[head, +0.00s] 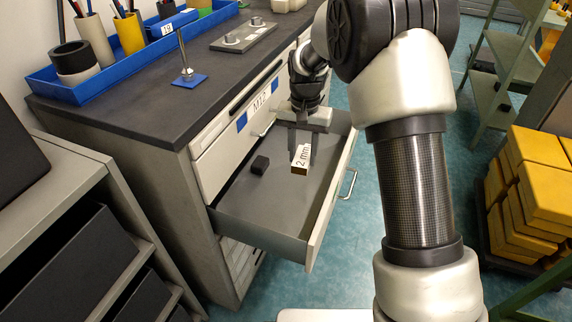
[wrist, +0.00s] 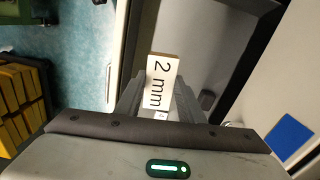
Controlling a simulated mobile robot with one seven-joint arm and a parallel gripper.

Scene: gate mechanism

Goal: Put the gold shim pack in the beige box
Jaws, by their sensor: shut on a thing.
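The gold shim pack (head: 300,159) is a small block with a white "2 mm" label and a gold-brown edge. It also shows in the wrist view (wrist: 162,80), between the two fingers. My gripper (head: 303,145) is shut on it, over the open drawer (head: 285,240). I cannot tell whether the pack is clear of the drawer floor. A beige container (head: 288,5), which may be the beige box, stands at the far end of the bench top, cut off by the picture's top edge; its inside is barely visible.
A dark block (head: 260,165) lies in the drawer. On the dark bench top are a blue tray (head: 100,88) with cups, a rod on a blue base (head: 188,79) and a grey plate (head: 244,36). Yellow boxes (head: 535,190) are stacked at right. Teal floor is clear beyond the drawer.

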